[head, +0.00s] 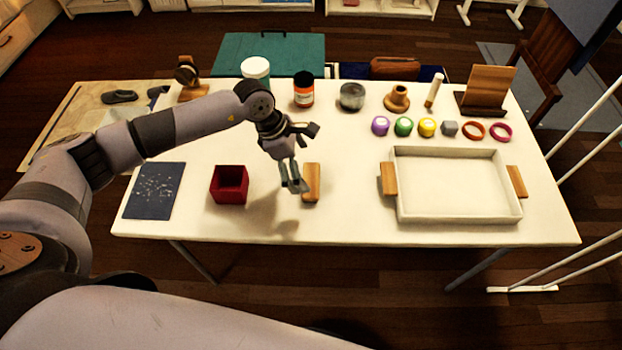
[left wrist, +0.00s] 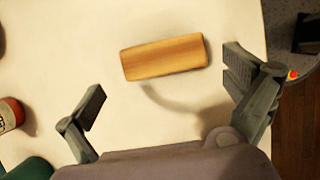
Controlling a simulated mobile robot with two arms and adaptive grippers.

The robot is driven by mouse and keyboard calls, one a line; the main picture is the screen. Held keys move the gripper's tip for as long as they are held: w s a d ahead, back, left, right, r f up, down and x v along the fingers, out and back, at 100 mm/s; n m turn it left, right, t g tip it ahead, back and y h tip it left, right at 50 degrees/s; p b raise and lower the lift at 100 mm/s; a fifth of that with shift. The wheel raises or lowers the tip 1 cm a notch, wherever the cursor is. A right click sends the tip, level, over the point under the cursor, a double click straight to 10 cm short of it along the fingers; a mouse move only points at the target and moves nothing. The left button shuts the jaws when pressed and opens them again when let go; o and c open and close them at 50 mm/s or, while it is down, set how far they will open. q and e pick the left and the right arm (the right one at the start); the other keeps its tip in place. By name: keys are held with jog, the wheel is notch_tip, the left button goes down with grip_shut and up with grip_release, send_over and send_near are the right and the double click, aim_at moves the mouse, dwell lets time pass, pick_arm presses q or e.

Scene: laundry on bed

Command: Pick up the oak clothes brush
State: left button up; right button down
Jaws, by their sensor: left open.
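The oak clothes brush (head: 312,183) is a small light-brown wooden block lying on the white table, left of the white tray. My left gripper (head: 294,187) is above the table, just left of the brush in the head view, and covers part of its left edge. In the left wrist view the brush (left wrist: 164,58) lies flat ahead of the open fingers of my left gripper (left wrist: 165,95), with nothing between them. My right gripper does not show.
A white tray (head: 400,214) with wooden handles stands on the table (head: 345,225) at right. A red box (head: 229,184) and a dark blue speckled sheet (head: 155,191) lie left of the brush. Jars, small coloured pots and rings line the back. The table front is clear.

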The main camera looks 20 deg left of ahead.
aim_at(311, 179)
pick_arm(q)
jog(key=shift+p+x, duration=0.8)
jog(key=shift+x, duration=2.2)
jog(key=shift+s+d, duration=0.1)
jog(key=shift+c, duration=0.4)
jog(key=shift+r, duration=0.1)
jog(key=c, duration=0.8)
